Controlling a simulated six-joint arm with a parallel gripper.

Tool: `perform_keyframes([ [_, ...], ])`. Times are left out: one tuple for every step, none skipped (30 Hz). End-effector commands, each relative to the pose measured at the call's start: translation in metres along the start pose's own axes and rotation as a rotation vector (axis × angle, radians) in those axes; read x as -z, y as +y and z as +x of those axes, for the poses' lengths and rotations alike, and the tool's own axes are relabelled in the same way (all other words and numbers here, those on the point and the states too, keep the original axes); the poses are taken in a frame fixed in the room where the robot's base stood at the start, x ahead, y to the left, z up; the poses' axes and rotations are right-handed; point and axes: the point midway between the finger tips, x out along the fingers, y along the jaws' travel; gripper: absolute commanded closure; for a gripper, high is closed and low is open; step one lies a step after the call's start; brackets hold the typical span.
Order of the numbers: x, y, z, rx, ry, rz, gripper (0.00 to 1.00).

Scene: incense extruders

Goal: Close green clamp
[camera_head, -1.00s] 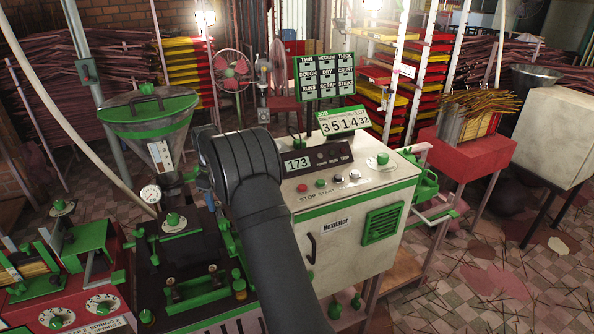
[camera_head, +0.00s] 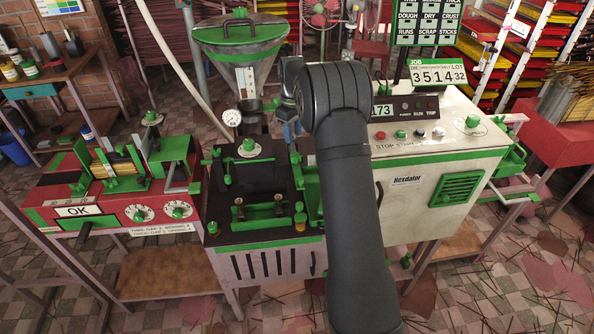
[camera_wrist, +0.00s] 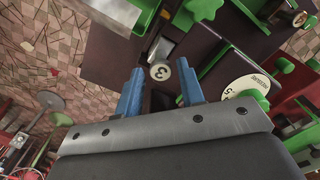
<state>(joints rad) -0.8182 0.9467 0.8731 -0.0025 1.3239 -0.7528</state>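My gripper (camera_head: 287,124) is beside the hopper outlet, above the dark extruder body (camera_head: 255,178). In the wrist view its two blue fingers (camera_wrist: 162,80) are spread with nothing between them. A white dial marked 5 (camera_wrist: 247,86) with a green handle is at the right. In the head view, green brackets (camera_head: 311,190) stand on the extruder's right side, partly hidden by my arm. I cannot tell which green part is the clamp.
A green-lidded hopper (camera_head: 238,60) and a pressure gauge (camera_head: 231,117) stand close to my gripper. A white control cabinet (camera_head: 440,185) is at the right. A red unit (camera_head: 110,190) with dials and an OK display is at the left.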

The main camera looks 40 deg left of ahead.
Motion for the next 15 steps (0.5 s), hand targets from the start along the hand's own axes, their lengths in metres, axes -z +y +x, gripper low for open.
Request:
perform_keyframes([
  [-0.003, -0.002, -0.004, -0.004, -0.012, -0.003, 0.75],
  [-0.005, -0.003, -0.008, -0.008, -0.026, -0.006, 0.81],
  [-0.012, -0.006, -0.015, -0.017, -0.053, -0.012, 0.89],
  [-0.018, -0.009, -0.021, -0.025, -0.085, -0.021, 0.95],
  [-0.026, -0.014, -0.029, -0.035, -0.124, -0.031, 1.00],
  [-0.038, -0.022, -0.038, -0.050, -0.188, -0.055, 1.00],
  [-0.046, -0.032, -0.043, -0.062, -0.248, -0.088, 1.00],
  [-0.054, -0.045, -0.043, -0.069, -0.317, -0.141, 1.00],
  [-0.060, -0.067, -0.035, -0.074, -0.416, -0.247, 1.00],
  [-0.062, -0.082, -0.027, -0.072, -0.479, -0.329, 1.00],
  [-0.065, -0.095, -0.019, -0.068, -0.533, -0.409, 1.00],
  [-0.067, -0.112, -0.009, -0.064, -0.603, -0.514, 1.00],
  [-0.069, -0.124, -0.003, -0.059, -0.655, -0.594, 1.00],
  [-0.072, -0.136, 0.004, -0.053, -0.709, -0.674, 1.00],
  [-0.077, -0.152, 0.011, -0.043, -0.786, -0.786, 1.00],
])
